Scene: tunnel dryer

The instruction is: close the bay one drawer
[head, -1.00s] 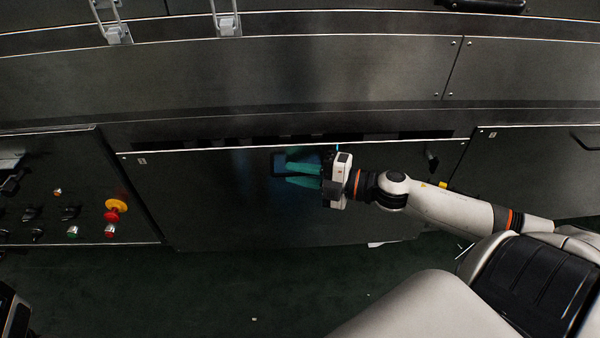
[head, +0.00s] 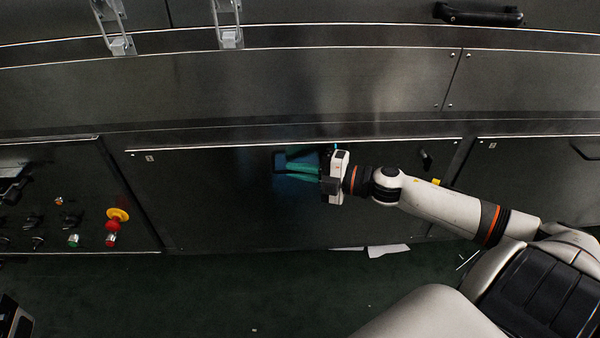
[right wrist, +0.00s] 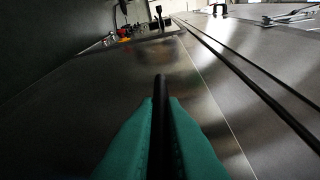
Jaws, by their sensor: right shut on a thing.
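The bay one drawer (head: 220,205) is the wide dark metal front in the middle of the head view. Its top edge lies close under the machine body, with no dark gap showing above it. My right gripper (head: 286,163), with green fingers, reaches in from the right and is shut on the drawer's dark handle (right wrist: 161,115). In the right wrist view the handle bar runs between the two green fingers. The fingers hide much of the handle in the head view. A piece of what looks like my left gripper shows at the lower left corner; its fingers are out of sight.
A control panel (head: 85,205) with a red and yellow stop button (head: 117,214) is left of the drawer. Another front panel (head: 540,180) is to the right. White scraps (head: 388,250) lie on the dark green floor (head: 230,290), which is otherwise mostly clear.

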